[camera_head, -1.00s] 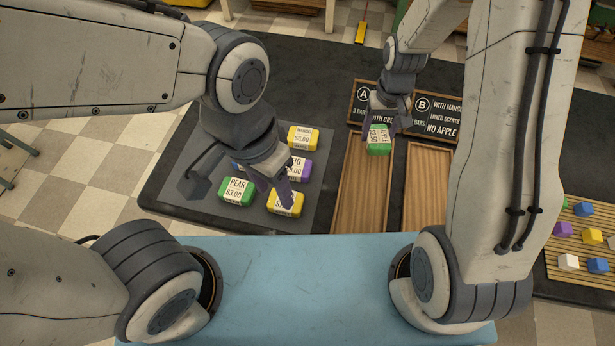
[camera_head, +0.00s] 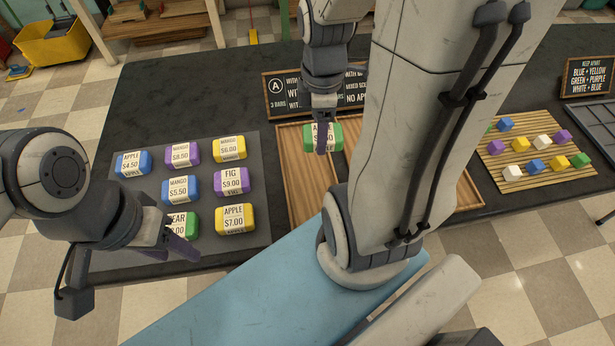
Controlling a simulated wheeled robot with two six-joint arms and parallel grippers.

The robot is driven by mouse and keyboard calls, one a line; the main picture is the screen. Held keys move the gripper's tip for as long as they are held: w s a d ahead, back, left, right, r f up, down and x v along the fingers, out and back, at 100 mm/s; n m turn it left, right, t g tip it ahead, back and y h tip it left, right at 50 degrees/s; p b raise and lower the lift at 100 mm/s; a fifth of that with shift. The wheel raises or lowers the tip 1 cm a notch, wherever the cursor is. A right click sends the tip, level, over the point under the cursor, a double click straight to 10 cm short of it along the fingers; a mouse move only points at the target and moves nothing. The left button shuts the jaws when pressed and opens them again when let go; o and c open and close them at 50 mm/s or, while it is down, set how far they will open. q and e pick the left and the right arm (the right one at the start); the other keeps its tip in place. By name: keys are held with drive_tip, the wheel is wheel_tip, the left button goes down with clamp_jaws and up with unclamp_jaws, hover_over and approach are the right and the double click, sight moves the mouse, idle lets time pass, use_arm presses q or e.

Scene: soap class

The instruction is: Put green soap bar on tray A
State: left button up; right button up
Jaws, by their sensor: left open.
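A green soap bar (camera_head: 309,138) with a white label is at my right gripper (camera_head: 321,138), over the far right part of wooden tray A (camera_head: 297,180). A purple finger crosses its label, and the gripper appears shut on it; the far finger is hidden. I cannot tell whether the bar touches the tray. A second green bar, labelled PEAR (camera_head: 191,222), lies on the grey mat (camera_head: 236,152), partly hidden by my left gripper (camera_head: 180,238). The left gripper is open and empty at the mat's near edge.
Blue, purple and yellow labelled bars, such as the yellow apple bar (camera_head: 235,219), lie on the mat. Sign A (camera_head: 277,90) stands behind tray A. My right arm hides much of the second tray (camera_head: 468,190). A slatted board (camera_head: 520,178) with small coloured blocks is at right.

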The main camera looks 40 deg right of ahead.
drive_tip(key=shift+s+d+n, duration=0.1)
drive_tip(key=shift+s+n, duration=0.3)
drive_tip(key=shift+s, duration=0.4)
drive_tip(key=w+p, duration=0.1)
drive_tip(key=p, duration=0.5)
drive_tip(key=shift+w+f+n, duration=0.1)
drive_tip(key=shift+w+n, duration=0.2)
drive_tip(key=shift+w, duration=0.05)
hover_over(299, 143)
wheel_tip(299, 143, down, 7)
drive_tip(key=shift+r, duration=0.15)
wheel_tip(299, 143, down, 4)
drive_tip(key=shift+f+b, duration=0.1)
drive_tip(key=shift+b, duration=0.2)
